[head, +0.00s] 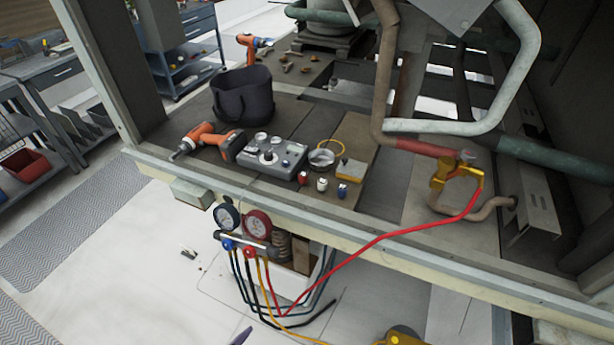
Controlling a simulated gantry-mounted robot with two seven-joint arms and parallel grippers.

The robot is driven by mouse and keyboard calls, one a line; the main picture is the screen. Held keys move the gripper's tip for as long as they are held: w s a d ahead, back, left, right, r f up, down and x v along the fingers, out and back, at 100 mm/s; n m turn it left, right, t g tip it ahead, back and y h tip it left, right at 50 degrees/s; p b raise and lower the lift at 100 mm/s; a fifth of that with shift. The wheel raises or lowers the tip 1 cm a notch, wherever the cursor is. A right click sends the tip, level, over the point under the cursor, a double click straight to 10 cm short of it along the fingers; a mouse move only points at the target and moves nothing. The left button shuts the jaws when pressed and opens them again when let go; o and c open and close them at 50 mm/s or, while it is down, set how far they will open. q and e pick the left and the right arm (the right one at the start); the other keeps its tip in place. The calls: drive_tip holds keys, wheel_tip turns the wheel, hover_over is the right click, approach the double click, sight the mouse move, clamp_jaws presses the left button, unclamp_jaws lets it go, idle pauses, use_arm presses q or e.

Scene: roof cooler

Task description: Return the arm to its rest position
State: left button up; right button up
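Neither of my grippers can be made out in the head view, and no arm of mine is clearly seen. A small dark purple piece (241,337) shows at the bottom edge; I cannot tell what it is. The manifold gauge set (246,238) hangs on the front of the unit's frame, with a blue gauge and a red gauge. A red hose (390,233) runs from it up to a yellow fitting (457,176) on the copper pipe at the right.
On the deck are an orange drill (205,139), a dark bucket (242,94), a grey device (271,157) and small bottles (322,184). Pipes (470,126) crowd the right side. A yellow object (402,336) is cut off below. Open floor (110,250) lies at left.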

use_arm(q)
drive_tip(key=s+a+r+n+g+y+p, duration=0.2)
drive_tip(key=s+a+r+n+g+y, duration=0.15)
drive_tip(key=s+a+n+g, duration=0.45)
wheel_tip(320, 180, up, 36)
drive_tip(key=s+a+f+n+t+p, duration=0.1)
drive_tip(key=a+n+t+p, duration=0.1)
drive_tip(key=p, duration=3.4)
wheel_tip(320, 180, down, 74)
drive_tip(key=w+b, duration=0.1)
drive_tip(key=b, duration=7.4)
drive_tip(key=shift+d+f+y, duration=0.25)
drive_tip(key=shift+d+y, duration=0.1)
drive_tip(key=shift+y, duration=0.1)
drive_tip(key=shift+w, duration=0.1)
